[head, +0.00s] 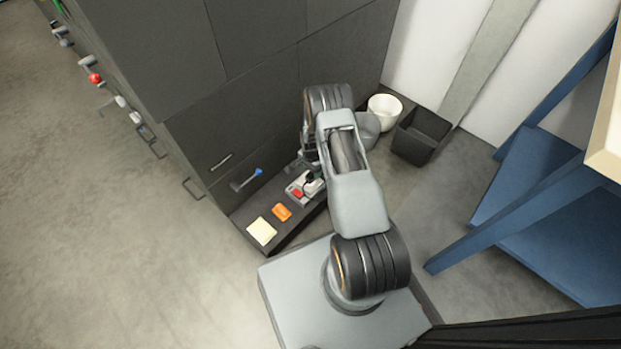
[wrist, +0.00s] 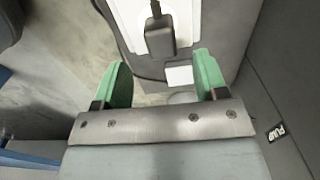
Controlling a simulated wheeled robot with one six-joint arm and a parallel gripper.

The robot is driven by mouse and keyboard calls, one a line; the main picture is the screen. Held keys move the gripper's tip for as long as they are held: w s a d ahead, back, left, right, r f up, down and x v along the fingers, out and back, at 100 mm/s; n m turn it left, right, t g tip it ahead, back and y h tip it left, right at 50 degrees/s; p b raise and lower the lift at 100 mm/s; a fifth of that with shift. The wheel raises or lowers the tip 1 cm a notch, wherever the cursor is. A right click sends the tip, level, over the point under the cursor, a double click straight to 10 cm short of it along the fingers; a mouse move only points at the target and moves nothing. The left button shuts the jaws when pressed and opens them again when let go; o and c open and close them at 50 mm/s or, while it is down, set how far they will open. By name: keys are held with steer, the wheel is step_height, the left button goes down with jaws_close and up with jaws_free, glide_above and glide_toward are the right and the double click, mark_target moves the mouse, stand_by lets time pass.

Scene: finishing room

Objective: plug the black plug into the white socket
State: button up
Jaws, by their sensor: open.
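In the wrist view, a black plug (wrist: 160,38) with a dark cord at its top shows just beyond my fingertips, in front of a white panel (wrist: 190,20). I cannot tell whether this panel is the white socket, or whether the plug touches it. My gripper (wrist: 163,72) is open, its two green fingers apart with nothing held between them. The plug lies beyond the gap, not between the fingers. In the head view, a pale unit with a red part (head: 297,191) and a black part sits on the dark ledge, left of my arm, which hides some of it.
An orange block (head: 282,212) and a cream pad (head: 262,231) lie on the ledge (head: 290,238). A blue-ended tool (head: 247,179) is by the dark cabinet (head: 255,90). A white bucket (head: 385,107) and black bin (head: 421,137) stand behind my arm. Blue framing (head: 510,215) is at right.

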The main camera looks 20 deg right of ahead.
mark_target(310, 175)
steer(key=f+b, duration=0.2)
steer(key=f, duration=0.3)
steer(key=shift+a+b, duration=0.2)
steer(key=shift+b, duration=0.2)
steer(key=shift+c, duration=0.5)
steer(key=c, duration=0.9)
steer(key=shift+c, duration=0.2)
steer(key=shift+r, duration=0.1)
